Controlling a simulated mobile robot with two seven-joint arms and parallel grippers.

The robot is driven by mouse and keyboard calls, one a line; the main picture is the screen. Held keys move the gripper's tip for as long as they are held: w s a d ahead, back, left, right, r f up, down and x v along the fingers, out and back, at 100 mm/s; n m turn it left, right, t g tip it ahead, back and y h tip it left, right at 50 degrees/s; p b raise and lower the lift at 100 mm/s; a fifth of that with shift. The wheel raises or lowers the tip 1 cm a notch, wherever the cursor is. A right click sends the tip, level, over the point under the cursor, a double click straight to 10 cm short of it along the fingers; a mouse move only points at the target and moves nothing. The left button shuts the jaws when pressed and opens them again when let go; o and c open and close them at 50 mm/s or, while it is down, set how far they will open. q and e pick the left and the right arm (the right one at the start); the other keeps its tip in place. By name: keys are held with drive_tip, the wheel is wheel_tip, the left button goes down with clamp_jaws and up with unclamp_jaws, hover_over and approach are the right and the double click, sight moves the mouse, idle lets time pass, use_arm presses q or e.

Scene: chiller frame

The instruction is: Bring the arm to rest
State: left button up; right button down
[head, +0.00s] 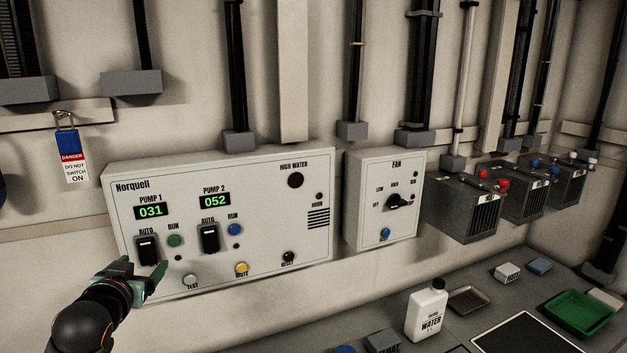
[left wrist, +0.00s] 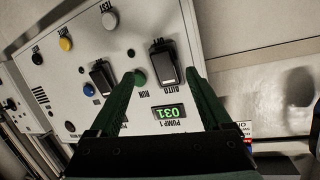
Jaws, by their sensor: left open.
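My left gripper (head: 144,267) is open and empty, in front of the lower left part of the white Norquell panel (head: 270,215). In the left wrist view its green fingers (left wrist: 160,76) stand wide apart, with the panel beyond them. The black Pump 1 switch (head: 148,250) shows between the fingers in the left wrist view (left wrist: 165,64). The green RUN button (head: 174,241) appears by one fingertip there; I cannot tell if they touch. The Pump 1 display reads 031 and the Pump 2 display (head: 215,200) reads 052. My right gripper is not in view.
A FAN box (head: 365,220) is right of the panel, with several dark grey units (head: 465,208) beyond. A red, white and blue danger tag (head: 73,160) hangs at left. Below right, a counter holds a white water bottle (head: 427,312) and a green tray (head: 578,317).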

use_arm(q)
drive_tip(key=s+d+f+m+g+h, duration=0.1)
drive_tip(key=s+d+f, duration=0.2)
drive_tip(key=f, duration=0.5)
drive_tip(key=s+d+f+m+g+h, duration=0.1)
drive_tip(key=s+d+f+h, duration=0.2)
drive_tip(key=f, duration=0.5)
drive_tip(key=s+d+f+m+g, duration=0.1)
drive_tip(key=s+d+f, duration=0.1)
drive_tip(key=d+f, duration=0.35)
drive_tip(key=s+d+f+h, duration=0.1)
drive_tip(key=s+d+f, duration=0.2)
drive_tip(key=s+f, duration=0.2)
drive_tip(key=s+d+f+g, duration=0.1)
drive_tip(key=s+d+f, duration=0.2)
drive_tip(key=s+f, duration=0.3)
drive_tip(key=s+d+f+g+h, duration=0.1)
drive_tip(key=s+d+f, duration=0.2)
drive_tip(key=s, duration=0.6)
wheel_tip(320, 180, down, 3)
drive_tip(key=shift+d+r+h, duration=0.15)
drive_tip(key=shift+r+h, duration=0.05)
drive_tip(key=shift+h, duration=0.1)
drive_tip(key=shift+c, duration=0.2)
